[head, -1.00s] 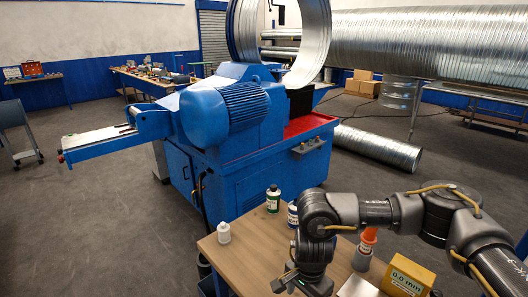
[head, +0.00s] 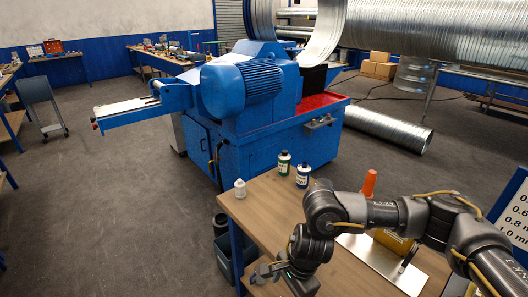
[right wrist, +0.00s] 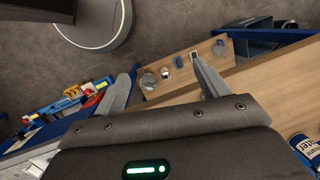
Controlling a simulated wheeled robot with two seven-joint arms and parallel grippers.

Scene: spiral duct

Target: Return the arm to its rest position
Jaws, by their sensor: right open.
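My right arm comes in from the right in the head view, bent over the near workbench (head: 285,212). Its gripper (head: 264,270) points down and left near the bench's front left edge. In the right wrist view the two fingers of this gripper (right wrist: 165,62) stand wide apart with nothing between them. The wrist view looks past them to the floor and a bench top with small items. My left arm and gripper do not show.
A yellow box is partly hidden behind my arm. A blue machine (head: 255,110) stands beyond the bench. Open floor (head: 100,200) lies to the left.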

